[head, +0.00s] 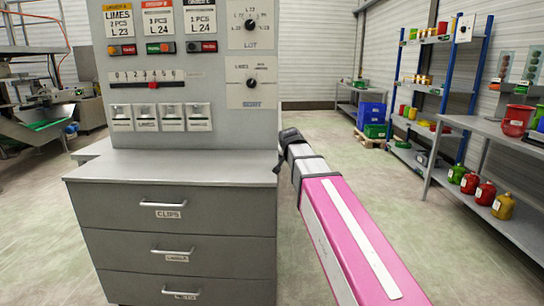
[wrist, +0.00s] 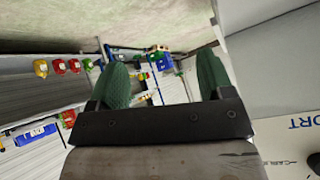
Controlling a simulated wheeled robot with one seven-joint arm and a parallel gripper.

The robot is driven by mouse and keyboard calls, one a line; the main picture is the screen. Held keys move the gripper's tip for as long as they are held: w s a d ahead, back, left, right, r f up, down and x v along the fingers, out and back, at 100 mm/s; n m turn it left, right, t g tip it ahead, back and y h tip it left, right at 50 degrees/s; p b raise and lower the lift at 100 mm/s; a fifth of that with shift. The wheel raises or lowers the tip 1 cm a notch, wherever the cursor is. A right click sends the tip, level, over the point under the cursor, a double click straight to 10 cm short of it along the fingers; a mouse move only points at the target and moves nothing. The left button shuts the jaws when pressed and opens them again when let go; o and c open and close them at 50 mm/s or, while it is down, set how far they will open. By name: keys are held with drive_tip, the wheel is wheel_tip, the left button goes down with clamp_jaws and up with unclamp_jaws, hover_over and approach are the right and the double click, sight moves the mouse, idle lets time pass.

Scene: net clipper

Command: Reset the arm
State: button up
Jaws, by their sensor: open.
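My arm, with a pink and white link, reaches from the lower right of the head view toward the middle. Its dark end with my gripper (head: 289,140) is beside the right edge of the grey control cabinet (head: 180,60); the fingers are not clear there. In the wrist view my gripper (wrist: 161,72) shows two green fingers spread wide apart with nothing between them. The wrist picture appears turned over, with the floor at the top.
A drawer unit (head: 170,215) stands under the cabinet, close to my arm's left. A metal shelf (head: 480,150) with red and yellow bottles is at right. Blue and green crates (head: 372,120) are at the back. The floor between is clear.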

drive_tip(key=s+d+f+n+g, duration=0.1)
drive_tip(key=s+d+f+g, duration=0.1)
drive_tip(key=s+f, duration=0.6)
drive_tip(key=s+d+f+n+g+y, duration=0.1)
drive_tip(key=s+d+f+n+g, duration=0.1)
drive_tip(key=s+d+f, duration=0.3)
drive_tip(key=s+d+f+n+g, duration=0.2)
drive_tip(key=s+f, duration=1)
drive_tip(key=f, duration=0.9)
drive_tip(key=shift+s+d+g, duration=0.2)
drive_tip(key=shift+d+g, duration=0.6)
drive_tip(key=shift+g, duration=0.4)
drive_tip(key=shift+a, duration=0.15)
